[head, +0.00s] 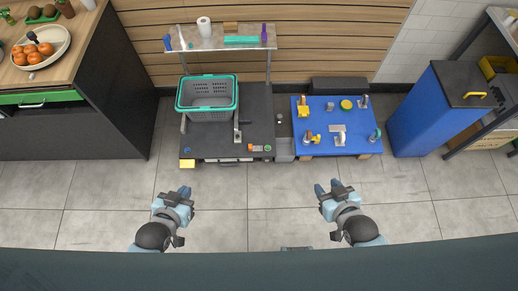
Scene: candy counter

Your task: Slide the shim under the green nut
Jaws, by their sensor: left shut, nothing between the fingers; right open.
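A small green ring-like piece (267,148), which may be the green nut, sits at the front right of the dark counter (205,140). I cannot make out a shim for certain at this size. An orange and grey piece (254,148) lies just left of the green piece. My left gripper (184,191) is shut and empty, over the floor in front of the dark counter's left end. My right gripper (327,188) is open and empty, over the floor in front of the blue table. Both are well apart from the small pieces.
A grey basket with a teal rim (208,108) stands on the dark counter, below a raised shelf (215,46). The blue table (325,117) holds several small fixtures. A blue cabinet (425,115) stands at right. The floor between my grippers is clear.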

